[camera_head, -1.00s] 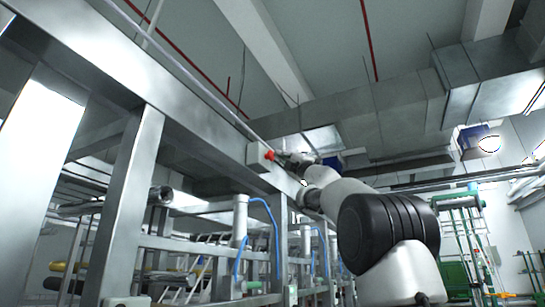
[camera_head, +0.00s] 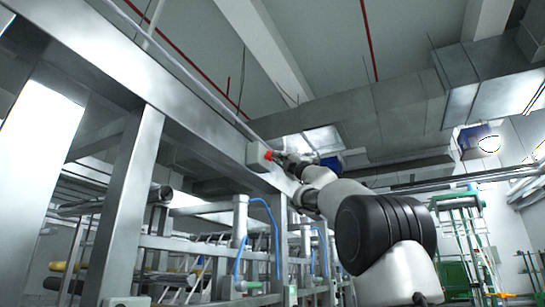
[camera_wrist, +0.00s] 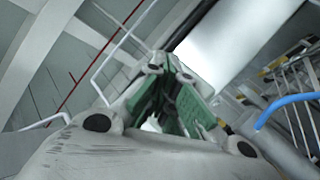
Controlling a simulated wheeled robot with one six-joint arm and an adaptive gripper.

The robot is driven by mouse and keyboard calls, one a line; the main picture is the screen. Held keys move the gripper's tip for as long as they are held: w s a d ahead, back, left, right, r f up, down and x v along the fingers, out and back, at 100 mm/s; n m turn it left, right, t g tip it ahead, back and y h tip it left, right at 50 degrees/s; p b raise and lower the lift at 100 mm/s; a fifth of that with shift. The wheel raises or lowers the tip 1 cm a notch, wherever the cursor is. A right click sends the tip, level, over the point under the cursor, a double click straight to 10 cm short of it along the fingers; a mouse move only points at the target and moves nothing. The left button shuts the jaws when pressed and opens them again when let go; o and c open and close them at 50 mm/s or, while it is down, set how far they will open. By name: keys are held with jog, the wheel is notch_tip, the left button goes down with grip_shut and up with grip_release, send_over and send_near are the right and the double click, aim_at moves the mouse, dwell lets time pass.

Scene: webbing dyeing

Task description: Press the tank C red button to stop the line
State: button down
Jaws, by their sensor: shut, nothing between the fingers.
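The red button (camera_head: 269,156) sits on a small pale box (camera_head: 256,156) fixed to the steel beam of the frame, near the middle of the head view. My gripper (camera_head: 279,157) is shut and empty, with its tip right at the button from the right side. Whether it touches or presses the button cannot be told. In the wrist view my gripper (camera_wrist: 172,100) shows as grey links with green inner parts. The button is not visible there, hidden behind the gripper.
The steel beam (camera_head: 150,92) runs along the line above upright posts (camera_head: 124,205). Rollers and blue hoses (camera_head: 277,235) lie below it. Ductwork (camera_head: 395,115) hangs overhead at the right. A green frame (camera_head: 462,235) stands at the far right.

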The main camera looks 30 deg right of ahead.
jog(key=shift+w+a, duration=0.15)
jog(key=shift+w, duration=0.05)
dwell(0.5)
jog(key=shift+s+d, duration=0.6)
jog(key=shift+s, duration=0.25)
jog(key=s+d, duration=0.1)
jog(key=s, duration=0.1)
jog(key=s+d, duration=0.2)
dwell(1.0)
